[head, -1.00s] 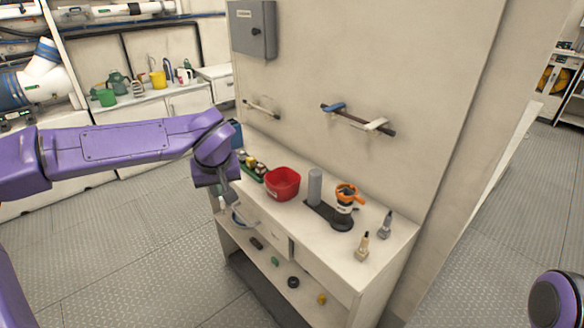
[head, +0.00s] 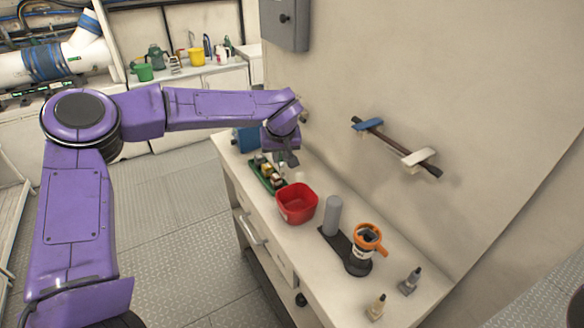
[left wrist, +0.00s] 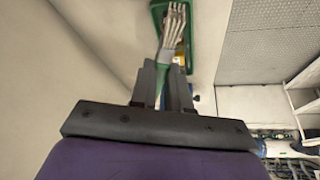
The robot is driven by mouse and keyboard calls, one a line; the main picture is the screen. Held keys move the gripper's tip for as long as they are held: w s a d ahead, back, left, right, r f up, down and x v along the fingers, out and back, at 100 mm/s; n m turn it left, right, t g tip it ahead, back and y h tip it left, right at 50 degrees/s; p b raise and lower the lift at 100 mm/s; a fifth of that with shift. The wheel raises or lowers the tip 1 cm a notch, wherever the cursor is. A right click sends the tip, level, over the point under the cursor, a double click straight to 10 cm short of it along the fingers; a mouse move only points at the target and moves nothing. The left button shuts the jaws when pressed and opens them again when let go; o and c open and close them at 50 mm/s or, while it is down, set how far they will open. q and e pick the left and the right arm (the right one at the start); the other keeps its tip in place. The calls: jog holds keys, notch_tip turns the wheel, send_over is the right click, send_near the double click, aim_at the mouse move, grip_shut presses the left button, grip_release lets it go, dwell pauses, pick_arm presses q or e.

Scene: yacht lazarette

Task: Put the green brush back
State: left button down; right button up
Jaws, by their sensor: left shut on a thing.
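My left gripper (left wrist: 166,88) is shut on the green brush (left wrist: 164,58), gripping its green handle. The pale, fanned bristle end points away from the fingers in the left wrist view. In the head view my left gripper (head: 286,158) is above the bench near the green tray, and the brush is too small to make out there. A dark wall rail (head: 392,147) holds a blue-headed piece (head: 367,124) at its left and a white one (head: 418,157) at its right. My right gripper is out of view.
On the bench (head: 318,262) stand a green tray (head: 257,178) of small blocks, a red bin (head: 297,204), a grey cylinder (head: 332,216), an orange-topped tool (head: 365,245) and two small bottles. A grey wall box (head: 286,22) hangs above. A drawer handle (head: 252,230) juts from the bench front.

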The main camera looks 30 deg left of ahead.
pick_arm(q)
send_over(290, 175)
jog(key=d, duration=0.1)
jog(key=f, duration=0.4)
jog(key=s+f+p, duration=0.1)
jog(key=f, duration=0.1)
jog(key=shift+f, duration=0.35)
jog(key=shift+w+f, duration=0.15)
jog(key=shift+f, duration=0.1)
jog(key=shift+s+f+p, duration=0.15)
jog(key=shift+f, duration=0.4)
jog(key=shift+s+f+p, duration=0.15)
jog(key=shift+f, duration=0.7)
jog(key=shift+w+f, duration=0.25)
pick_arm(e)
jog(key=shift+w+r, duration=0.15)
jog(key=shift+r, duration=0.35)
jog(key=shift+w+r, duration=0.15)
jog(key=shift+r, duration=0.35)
pick_arm(q)
jog(key=c, duration=1.1)
grip_release()
jog(key=shift+s, duration=0.1)
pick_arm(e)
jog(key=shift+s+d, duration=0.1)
pick_arm(q)
jog(key=shift+r, duration=0.1)
